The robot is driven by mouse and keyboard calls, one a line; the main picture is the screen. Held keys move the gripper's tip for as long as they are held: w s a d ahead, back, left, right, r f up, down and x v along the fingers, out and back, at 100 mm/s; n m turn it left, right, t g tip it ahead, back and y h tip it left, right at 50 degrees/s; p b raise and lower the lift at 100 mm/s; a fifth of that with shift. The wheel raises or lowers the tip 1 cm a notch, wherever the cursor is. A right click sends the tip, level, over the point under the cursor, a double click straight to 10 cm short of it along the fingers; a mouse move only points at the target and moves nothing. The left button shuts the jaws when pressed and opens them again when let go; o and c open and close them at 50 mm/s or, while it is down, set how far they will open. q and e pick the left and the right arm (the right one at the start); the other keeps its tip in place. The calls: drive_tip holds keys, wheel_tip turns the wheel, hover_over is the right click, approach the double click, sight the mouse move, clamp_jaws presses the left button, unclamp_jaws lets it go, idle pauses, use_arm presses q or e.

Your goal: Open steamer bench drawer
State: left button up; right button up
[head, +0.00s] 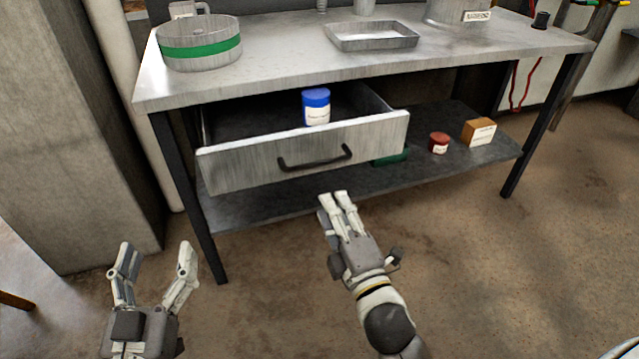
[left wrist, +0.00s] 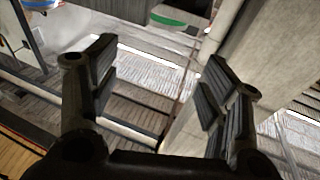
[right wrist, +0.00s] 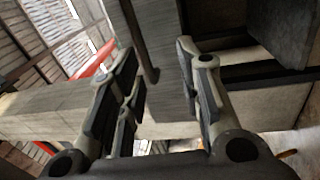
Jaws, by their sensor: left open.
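The steamer bench drawer (head: 235,166) is pulled out from under the bench top, its interior showing. Its front carries a dark bar handle (head: 316,158). A white jar with a blue lid (head: 316,106) stands inside. My right gripper (head: 335,197) is just below and in front of the drawer front, apart from the handle in the head view. Its fingers are parted with nothing held between them; in the right wrist view the dark handle (right wrist: 139,42) shows beyond the fingertips. My left gripper (head: 156,246) is open and empty, low at the left, away from the drawer.
The bench top (head: 285,75) holds a green-banded round steamer (head: 198,43) and a shallow metal tray (head: 371,36). On the lower shelf (head: 460,165) are a red-brown tin (head: 438,142), an orange-brown box (head: 478,131) and a green item (head: 390,158). Floor in front is clear.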

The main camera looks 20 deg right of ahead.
sight(319, 164)
use_arm(q)
drive_tip(key=s+r+t+h+b, duration=0.1)
drive_tip(key=s+r+t, duration=0.2)
drive_tip(key=r, duration=0.4)
drive_tip(key=shift+r+t+h+b, duration=0.15)
drive_tip(key=shift+t+h+b, duration=0.15)
drive_tip(key=shift+t, duration=0.3)
use_arm(e)
drive_tip(key=shift+t, duration=0.4)
drive_tip(key=shift+w+r, duration=0.65)
drive_tip(key=shift+w, duration=1)
drive_tip(key=shift+w+r, duration=0.7)
drive_tip(key=shift+w, duration=1)
drive_tip(key=shift+w+r, duration=0.65)
drive_tip(key=shift+w, duration=1)
use_arm(q)
drive_tip(key=shift+s, duration=0.1)
use_arm(e)
clamp_jaws()
